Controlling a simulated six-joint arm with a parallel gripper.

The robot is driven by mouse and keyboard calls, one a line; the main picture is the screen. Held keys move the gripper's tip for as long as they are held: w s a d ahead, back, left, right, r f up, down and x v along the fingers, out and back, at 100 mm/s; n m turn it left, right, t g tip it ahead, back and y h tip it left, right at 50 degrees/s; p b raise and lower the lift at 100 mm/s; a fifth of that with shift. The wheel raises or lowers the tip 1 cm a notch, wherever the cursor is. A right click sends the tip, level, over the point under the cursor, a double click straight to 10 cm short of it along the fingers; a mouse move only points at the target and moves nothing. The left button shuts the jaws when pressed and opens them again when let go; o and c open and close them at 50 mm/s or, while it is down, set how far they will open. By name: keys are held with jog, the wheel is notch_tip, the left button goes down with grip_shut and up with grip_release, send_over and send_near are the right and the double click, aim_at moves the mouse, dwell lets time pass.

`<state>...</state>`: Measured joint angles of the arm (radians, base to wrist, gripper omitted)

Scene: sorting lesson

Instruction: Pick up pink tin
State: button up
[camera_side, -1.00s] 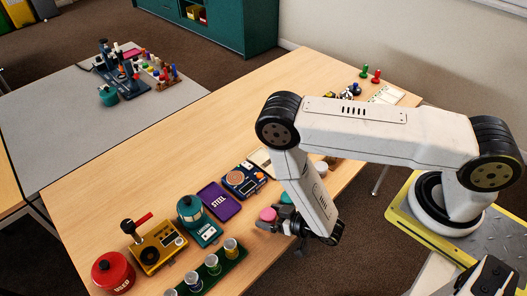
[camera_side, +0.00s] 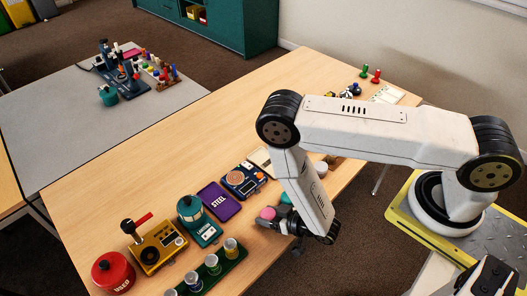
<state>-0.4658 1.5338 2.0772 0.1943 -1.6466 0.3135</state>
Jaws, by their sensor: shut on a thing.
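The pink tin (camera_side: 268,213) is a small round tin near the front right edge of the wooden table. Only its pink top shows clearly. My gripper (camera_side: 271,222) is at the tin, low over the table, and is shut on it. The lower side of the tin is hidden by the jaws. I cannot tell whether the tin touches the table.
A purple tray (camera_side: 220,201) marked STEEL lies left of the tin. A teal device (camera_side: 197,221), a yellow device (camera_side: 160,246) and a red tin (camera_side: 113,271) stand farther left. A green rack (camera_side: 224,266) with several small jars is in front. The table's middle is clear.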

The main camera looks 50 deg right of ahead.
aim_at(268, 214)
jog(key=shift+r, duration=0.15)
jog(key=shift+r, duration=4.85)
